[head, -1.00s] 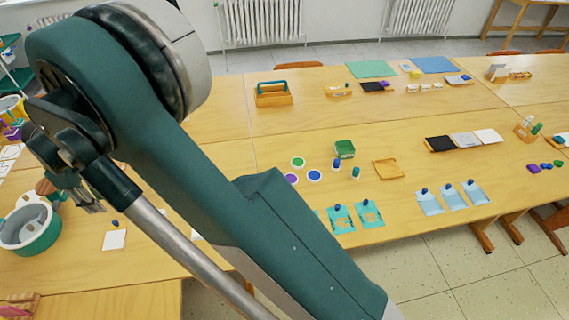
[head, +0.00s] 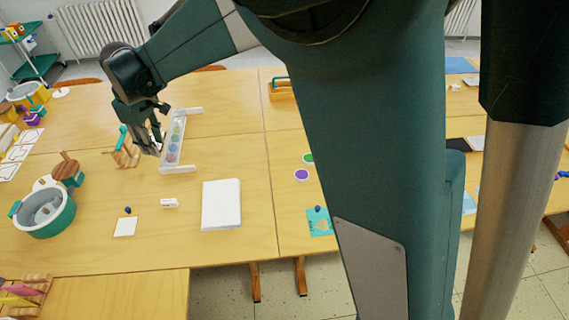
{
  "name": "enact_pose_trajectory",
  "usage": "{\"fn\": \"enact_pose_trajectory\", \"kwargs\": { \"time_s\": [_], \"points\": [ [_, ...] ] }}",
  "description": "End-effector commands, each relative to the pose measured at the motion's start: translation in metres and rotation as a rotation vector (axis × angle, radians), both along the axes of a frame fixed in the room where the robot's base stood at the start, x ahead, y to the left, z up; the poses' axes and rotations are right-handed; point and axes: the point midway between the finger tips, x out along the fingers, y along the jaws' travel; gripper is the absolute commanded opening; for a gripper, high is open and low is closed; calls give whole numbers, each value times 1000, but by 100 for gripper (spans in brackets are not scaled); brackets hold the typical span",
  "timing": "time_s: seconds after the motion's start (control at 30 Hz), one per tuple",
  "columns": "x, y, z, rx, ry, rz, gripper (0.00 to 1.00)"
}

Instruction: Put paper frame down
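No thing that I can surely name as the paper frame shows. A white block like a paper stack (head: 221,204) lies flat to the right of the gripper. My arm hides much of the right side of the table.
A turquoise pot (head: 47,225) stands at the left. A white card (head: 125,227) and a small white block (head: 170,203) lie in front of the gripper. A wooden carrier (head: 282,92) stands farther back. Bare table (head: 235,145) lies right of the holder.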

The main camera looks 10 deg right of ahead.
Motion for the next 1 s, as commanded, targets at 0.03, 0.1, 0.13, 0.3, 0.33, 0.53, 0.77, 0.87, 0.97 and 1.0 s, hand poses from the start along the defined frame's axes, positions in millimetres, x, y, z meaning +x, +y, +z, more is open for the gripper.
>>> {"fn": "enact_pose_trajectory", "kwargs": {
  "time_s": [0.03, 0.1, 0.13, 0.3, 0.33, 0.53, 0.77, 0.87, 0.97, 1.0],
  "points": [
    [0, -16, 9, 6, -5, -25, 27],
    [1, -36, 19, 16, -15, -59, 27],
    [1, -45, 23, 21, -19, -73, 27],
    [-1, -92, 46, 46, -42, -155, 27],
    [-2, -101, 50, 50, -46, -170, 27],
    [-10, -155, 72, 77, -72, -267, 27],
    [-25, -216, 93, 111, -105, -376, 27],
    [-34, -242, 100, 125, -118, -424, 27],
    [-43, -267, 106, 140, -135, -472, 27],
    [-47, -276, 109, 145, -139, -490, 27]
  ]
}}
